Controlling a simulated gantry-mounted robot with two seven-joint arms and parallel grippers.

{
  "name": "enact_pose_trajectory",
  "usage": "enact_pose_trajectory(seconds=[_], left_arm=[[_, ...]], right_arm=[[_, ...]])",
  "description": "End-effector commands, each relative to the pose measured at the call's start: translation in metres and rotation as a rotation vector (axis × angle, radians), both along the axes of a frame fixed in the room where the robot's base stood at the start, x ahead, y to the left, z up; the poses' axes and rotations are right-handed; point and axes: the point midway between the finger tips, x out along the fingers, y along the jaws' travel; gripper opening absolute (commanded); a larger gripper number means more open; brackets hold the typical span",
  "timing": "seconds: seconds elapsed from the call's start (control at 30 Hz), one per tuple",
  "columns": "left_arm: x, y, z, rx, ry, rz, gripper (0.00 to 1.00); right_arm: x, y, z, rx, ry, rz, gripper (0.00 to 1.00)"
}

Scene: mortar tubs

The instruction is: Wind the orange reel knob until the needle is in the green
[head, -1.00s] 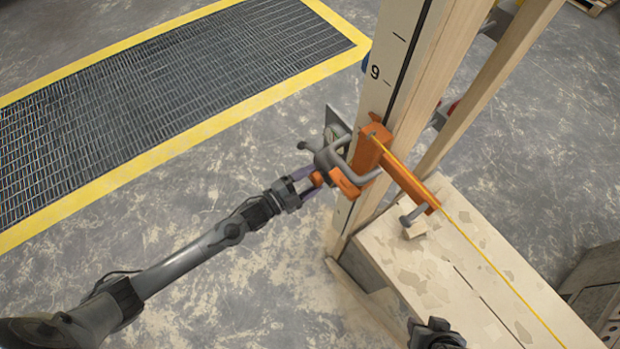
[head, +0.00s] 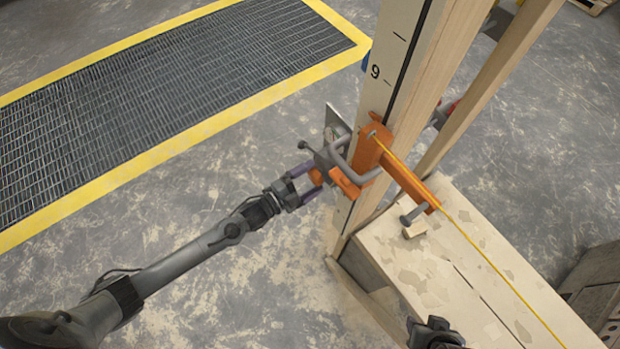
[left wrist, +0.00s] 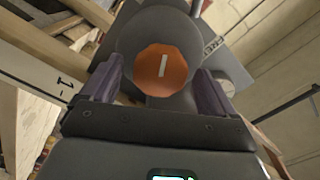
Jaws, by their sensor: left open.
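The orange reel knob (left wrist: 162,70) faces the left wrist camera, a faceted disc with a white line that stands nearly upright, on a grey round reel body (left wrist: 145,32). My left gripper (left wrist: 158,88) is open, with one purple-grey finger on each side of the knob; I cannot tell whether they touch it. In the head view my left gripper (head: 301,184) is at the reel on the orange clamp bracket (head: 366,160), and the knob (head: 316,178) shows only in part.
A wooden post (head: 400,90) with number marks carries the bracket. A yellow line (head: 490,265) runs from it over a pale wooden block (head: 440,280). A floor grating (head: 180,110) with yellow edging lies at left. The floor between is clear.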

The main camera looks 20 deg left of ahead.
Motion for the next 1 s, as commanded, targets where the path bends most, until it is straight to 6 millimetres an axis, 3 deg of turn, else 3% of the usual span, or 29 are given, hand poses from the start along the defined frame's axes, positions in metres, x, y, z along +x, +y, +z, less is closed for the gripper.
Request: enact_pose_trajectory(seconds=[0.27, 0.7, 1.0], left_arm=[[-0.010, 0.006, 0.000, 0.000, 0.001, 0.000, 0.89], [-0.071, 0.043, 0.000, 0.002, 0.003, -0.001, 0.89], [-0.091, 0.056, 0.000, 0.000, 0.000, 0.001, 0.89]], right_arm=[[0.000, -0.002, 0.002, -0.008, 0.000, 0.006, 0.40], [0.000, -0.001, 0.013, -0.007, 0.000, 0.004, 0.40], [0.000, 0.000, 0.016, 0.000, 0.000, 0.000, 0.40]])
